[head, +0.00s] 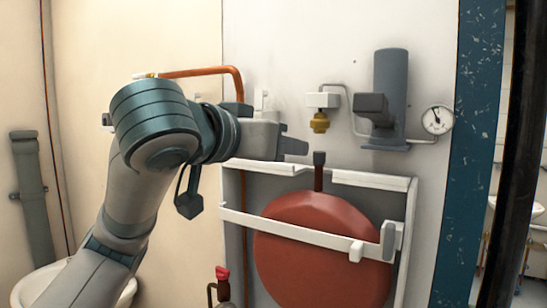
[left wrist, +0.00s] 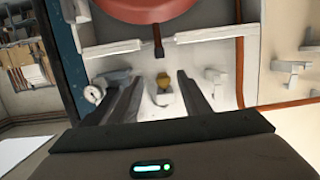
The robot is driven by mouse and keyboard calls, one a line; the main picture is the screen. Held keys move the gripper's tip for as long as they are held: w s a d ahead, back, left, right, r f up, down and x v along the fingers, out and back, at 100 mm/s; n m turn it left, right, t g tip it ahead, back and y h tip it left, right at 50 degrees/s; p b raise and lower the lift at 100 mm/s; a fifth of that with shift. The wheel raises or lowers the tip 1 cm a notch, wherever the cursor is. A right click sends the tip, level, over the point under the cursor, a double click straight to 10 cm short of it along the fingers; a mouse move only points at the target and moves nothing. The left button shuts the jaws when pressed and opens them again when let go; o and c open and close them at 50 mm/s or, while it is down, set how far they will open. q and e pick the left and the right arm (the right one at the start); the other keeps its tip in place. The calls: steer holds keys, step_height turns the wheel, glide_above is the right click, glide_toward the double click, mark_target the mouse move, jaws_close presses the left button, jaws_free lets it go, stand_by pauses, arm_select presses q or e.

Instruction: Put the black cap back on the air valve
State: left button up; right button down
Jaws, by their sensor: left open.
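My left gripper (head: 296,147) comes in from the left in front of the wall panel, just left of the short pipe on top of the red tank (head: 310,240). In the left wrist view its two dark fingers (left wrist: 159,78) are spread apart with nothing held between them. A dark piece (head: 319,158) sits upright on top of the tank's pipe; it also shows in the left wrist view (left wrist: 158,50), beyond the fingertips. I cannot tell whether this is the black cap or part of the valve. A brass fitting (head: 320,123) hangs under a white block above it.
A white rail (head: 290,230) crosses the tank front. A grey cylinder (head: 390,85) and a round gauge (head: 437,120) are on the wall at right. A copper pipe (head: 205,71) runs behind my arm. A red-handled valve (head: 222,273) stands low, left of the tank.

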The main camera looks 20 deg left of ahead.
arm_select(q)
steer(key=shift+v, duration=0.85)
